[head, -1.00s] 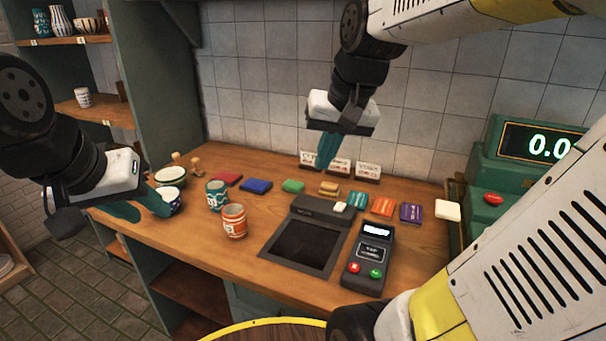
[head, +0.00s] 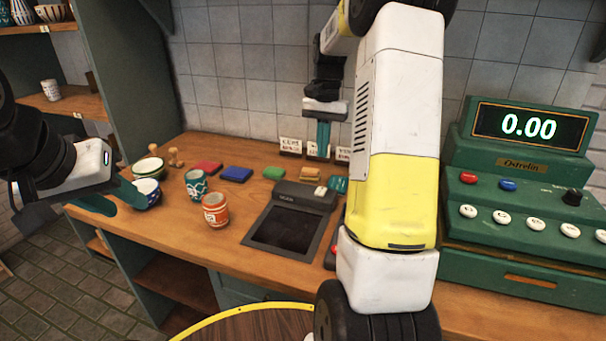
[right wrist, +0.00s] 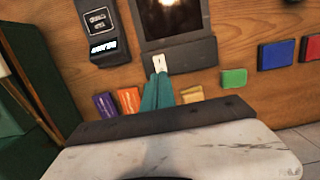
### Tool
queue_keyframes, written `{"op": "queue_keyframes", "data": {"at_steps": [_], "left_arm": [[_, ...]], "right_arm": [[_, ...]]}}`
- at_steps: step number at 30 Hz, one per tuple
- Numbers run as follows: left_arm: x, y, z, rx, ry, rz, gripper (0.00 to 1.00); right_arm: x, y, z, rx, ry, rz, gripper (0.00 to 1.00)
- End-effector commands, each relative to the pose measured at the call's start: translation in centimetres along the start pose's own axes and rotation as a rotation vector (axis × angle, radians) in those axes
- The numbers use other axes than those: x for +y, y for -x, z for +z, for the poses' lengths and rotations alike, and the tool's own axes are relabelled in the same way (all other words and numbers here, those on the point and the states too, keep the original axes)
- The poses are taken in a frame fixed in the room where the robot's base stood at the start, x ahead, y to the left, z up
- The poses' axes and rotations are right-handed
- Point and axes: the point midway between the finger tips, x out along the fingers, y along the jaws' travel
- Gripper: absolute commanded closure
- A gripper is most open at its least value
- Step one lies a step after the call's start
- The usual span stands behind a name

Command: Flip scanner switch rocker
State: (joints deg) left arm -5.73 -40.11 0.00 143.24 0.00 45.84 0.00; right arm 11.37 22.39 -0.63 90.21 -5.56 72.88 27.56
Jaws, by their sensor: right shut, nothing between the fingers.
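The scanner (head: 272,247) is a dark, flat unit with a black window and a raised rear housing (head: 303,195). Its small white switch rocker (head: 320,191) sits at the right end of that housing. In the right wrist view the rocker (right wrist: 159,63) is just beyond my fingertips. My right gripper (head: 319,156) points down behind the scanner, its teal fingers shut together and empty. In the right wrist view the gripper (right wrist: 158,77) appears close to the rocker; contact is unclear. My left gripper (head: 128,208) is open and empty beside the bowls at the counter's left end.
An orange cup (head: 215,211) and a teal cup (head: 196,186) stand left of the scanner. Coloured blocks, including a blue one (head: 237,174), line the back. A green cash register (head: 515,190) stands right. My right arm hides most of the card terminal.

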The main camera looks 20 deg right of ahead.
Motion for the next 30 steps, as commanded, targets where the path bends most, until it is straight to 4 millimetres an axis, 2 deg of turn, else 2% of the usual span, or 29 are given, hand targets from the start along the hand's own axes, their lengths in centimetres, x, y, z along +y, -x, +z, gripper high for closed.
{"op": "queue_keyframes", "data": {"at_steps": [3,9,15,21,30], "left_arm": [[0.0,0.0,0.0,0.000,0.000,0.000,0.64],[0.0,0.0,0.0,0.000,0.000,0.000,0.64],[0.0,0.0,0.0,0.000,0.000,0.000,0.64],[0.0,0.0,0.0,0.000,0.000,0.000,0.64],[0.0,0.0,0.0,0.000,0.000,0.000,0.64]], "right_arm": [[0.0,-2.8,0.1,-0.006,0.001,0.002,1.00],[0.1,-7.0,0.1,-0.004,0.001,0.001,1.00],[0.0,-9.7,0.1,-0.002,0.001,0.001,1.00],[0.0,-10.7,0.0,0.000,0.001,-0.001,1.00],[0.0,-10.7,0.0,0.001,0.001,-0.001,1.00]]}}
